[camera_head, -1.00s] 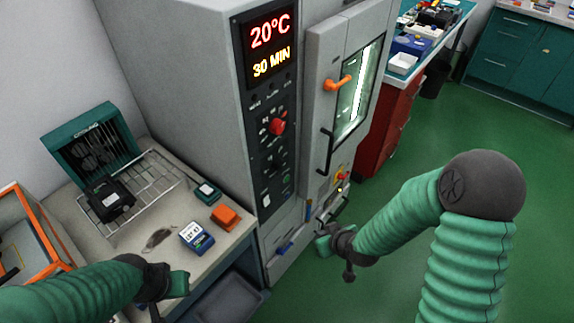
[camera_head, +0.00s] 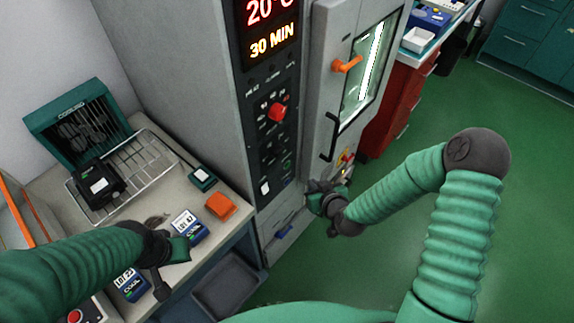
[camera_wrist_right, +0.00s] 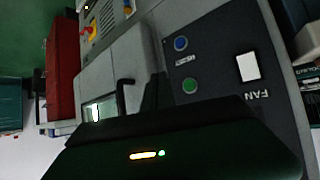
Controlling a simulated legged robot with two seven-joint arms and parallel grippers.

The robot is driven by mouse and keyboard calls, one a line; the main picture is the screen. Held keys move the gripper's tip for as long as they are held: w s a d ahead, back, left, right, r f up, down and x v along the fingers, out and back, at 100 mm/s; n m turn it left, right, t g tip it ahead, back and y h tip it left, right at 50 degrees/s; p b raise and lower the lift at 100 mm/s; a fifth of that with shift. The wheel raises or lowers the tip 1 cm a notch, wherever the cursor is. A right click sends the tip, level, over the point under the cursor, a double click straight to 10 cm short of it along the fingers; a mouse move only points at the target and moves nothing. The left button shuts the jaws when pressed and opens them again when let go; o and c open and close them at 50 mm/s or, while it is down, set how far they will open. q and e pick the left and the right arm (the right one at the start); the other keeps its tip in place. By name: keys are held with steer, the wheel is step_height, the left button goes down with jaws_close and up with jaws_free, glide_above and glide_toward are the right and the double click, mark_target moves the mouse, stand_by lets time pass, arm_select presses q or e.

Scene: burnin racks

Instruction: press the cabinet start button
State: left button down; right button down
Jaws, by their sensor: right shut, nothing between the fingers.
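The grey cabinet (camera_head: 170,70) has a dark control panel (camera_head: 262,135) with a lit display, a red knob (camera_head: 277,112) and a white rocker switch (camera_head: 265,187). In the right wrist view a green button (camera_wrist_right: 190,86) and a blue button (camera_wrist_right: 181,43) sit beside the white FAN switch (camera_wrist_right: 247,67). Their labels are too small to read. My right gripper (camera_head: 314,193) is shut and empty, in front of the cabinet near the panel's lower right edge. Contact with a button is not visible. My left gripper (camera_head: 180,248) hangs over the bench; its jaws are unclear.
The bench (camera_head: 215,230) carries a cooling unit (camera_head: 75,125), a wire rack (camera_head: 150,160), an orange block (camera_head: 221,205) and small devices. Green floor at right is open.

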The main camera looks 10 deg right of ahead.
mark_target(288, 165)
arm_select(q)
steer(key=shift+f, duration=0.15)
steer(key=shift+d, duration=0.4)
arm_select(e)
steer(key=w+a, duration=0.3)
steer(key=w, duration=0.2)
steer(key=shift+w+a, duration=0.15)
steer(key=shift+a, duration=0.15)
arm_select(q)
steer(key=shift+s+a, duration=0.1)
steer(key=shift+a, duration=0.15)
arm_select(e)
steer(key=shift+a, duration=0.25)
arm_select(q)
steer(key=shift+d, duration=0.1)
arm_select(e)
steer(key=shift+d, duration=0.15)
stand_by(0.5)
steer(key=shift+w+a+r, duration=0.1)
steer(key=shift+w+a, duration=0.2)
steer(key=shift+a, duration=0.05)
